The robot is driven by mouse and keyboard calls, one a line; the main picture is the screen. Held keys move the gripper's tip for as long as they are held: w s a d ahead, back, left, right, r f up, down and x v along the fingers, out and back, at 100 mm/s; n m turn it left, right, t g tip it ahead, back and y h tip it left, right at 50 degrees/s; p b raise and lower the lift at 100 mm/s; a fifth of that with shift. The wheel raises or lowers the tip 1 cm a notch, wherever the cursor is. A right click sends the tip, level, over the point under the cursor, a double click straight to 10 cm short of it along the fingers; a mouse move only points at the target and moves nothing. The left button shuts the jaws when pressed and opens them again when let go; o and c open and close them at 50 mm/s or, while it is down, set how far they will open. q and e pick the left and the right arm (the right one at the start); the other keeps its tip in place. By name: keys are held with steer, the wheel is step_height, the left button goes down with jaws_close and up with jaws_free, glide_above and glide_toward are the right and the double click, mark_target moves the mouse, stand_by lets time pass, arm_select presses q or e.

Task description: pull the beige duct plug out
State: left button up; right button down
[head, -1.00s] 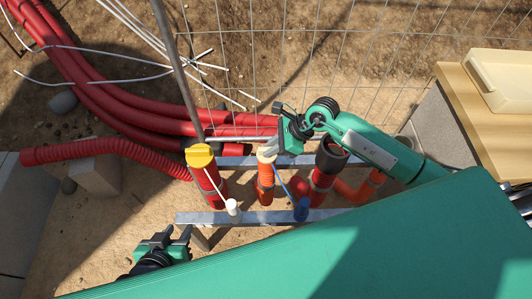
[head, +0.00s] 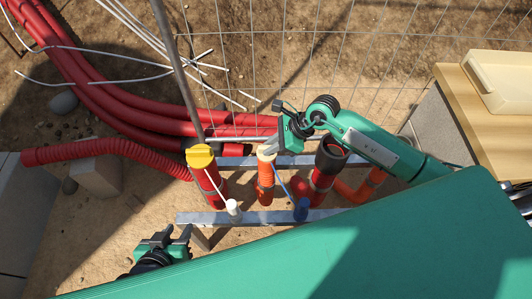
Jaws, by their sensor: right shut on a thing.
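The beige duct plug (head: 266,153) sits at the top of the orange duct (head: 265,184), in the middle of the head view. My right gripper (head: 275,145) reaches in from the right and is shut on the plug; its fingers hide part of it. The plug's lower end is close to the duct mouth; I cannot tell how deep it sits. My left gripper (head: 180,235) is at the lower left, away from the ducts, with its fingers apart and nothing between them.
A red duct with a yellow cap (head: 200,156) stands left of the orange duct. A black-topped duct (head: 331,156) stands to the right. A white cap (head: 233,207) and a blue cap (head: 301,210) hang near the front metal rail (head: 260,217). A wire fence (head: 330,60) stands behind.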

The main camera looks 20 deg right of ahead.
steer(key=shift+r, duration=0.15)
steer(key=shift+r+p, duration=1.85)
steer(key=shift+r, duration=0.95)
